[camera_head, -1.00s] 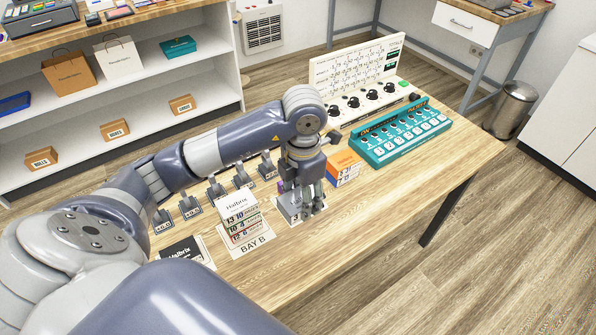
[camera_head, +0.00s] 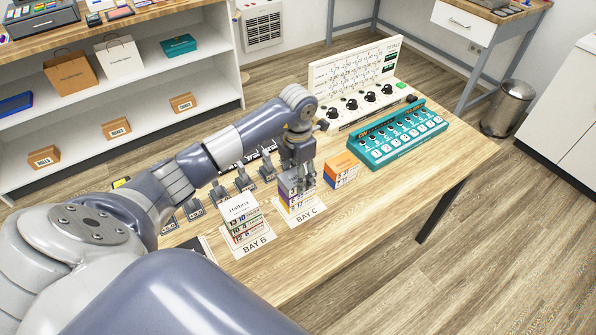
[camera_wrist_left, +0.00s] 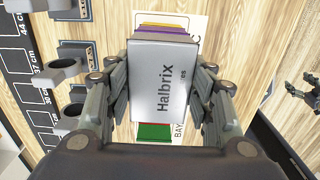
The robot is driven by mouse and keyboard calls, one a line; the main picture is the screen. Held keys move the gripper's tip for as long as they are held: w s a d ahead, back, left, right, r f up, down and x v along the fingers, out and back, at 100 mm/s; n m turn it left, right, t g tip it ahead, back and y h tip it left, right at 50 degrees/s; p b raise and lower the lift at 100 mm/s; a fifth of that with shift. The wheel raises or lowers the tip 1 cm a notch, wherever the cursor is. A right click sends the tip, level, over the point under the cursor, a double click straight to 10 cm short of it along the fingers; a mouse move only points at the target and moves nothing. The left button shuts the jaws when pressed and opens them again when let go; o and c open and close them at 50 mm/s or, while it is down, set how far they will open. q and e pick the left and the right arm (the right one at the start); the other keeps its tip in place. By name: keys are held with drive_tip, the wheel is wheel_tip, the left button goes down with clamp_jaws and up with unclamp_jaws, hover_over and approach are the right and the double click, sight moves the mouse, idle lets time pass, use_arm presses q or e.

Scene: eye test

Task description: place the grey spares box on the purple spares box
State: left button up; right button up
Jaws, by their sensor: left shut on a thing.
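The grey spares box (camera_wrist_left: 160,80) is between the fingers of my left gripper (camera_head: 303,183). Its face reads "Halbrix" in the left wrist view, with part of a second word. My left gripper is shut on it, over the stack (camera_head: 298,203) at BAY C. I cannot tell whether the grey and purple boxes touch.
A stack with a white top (camera_head: 240,211) stands at BAY B to the left. An orange-topped stack (camera_head: 342,168) stands close on the right. A teal button panel (camera_head: 400,137) and a white knob panel (camera_head: 357,82) are behind. The table's front right is clear.

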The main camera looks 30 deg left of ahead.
use_arm(q)
drive_tip(key=shift+f, duration=0.2)
drive_tip(key=o, duration=1.1)
drive_tip(key=shift+r, duration=0.15)
drive_tip(key=shift+w+r, duration=0.1)
drive_tip(key=shift+r, duration=0.15)
wheel_tip(320, 180, up, 12)
drive_tip(key=b, duration=0.3)
drive_tip(key=shift+f, duration=0.2)
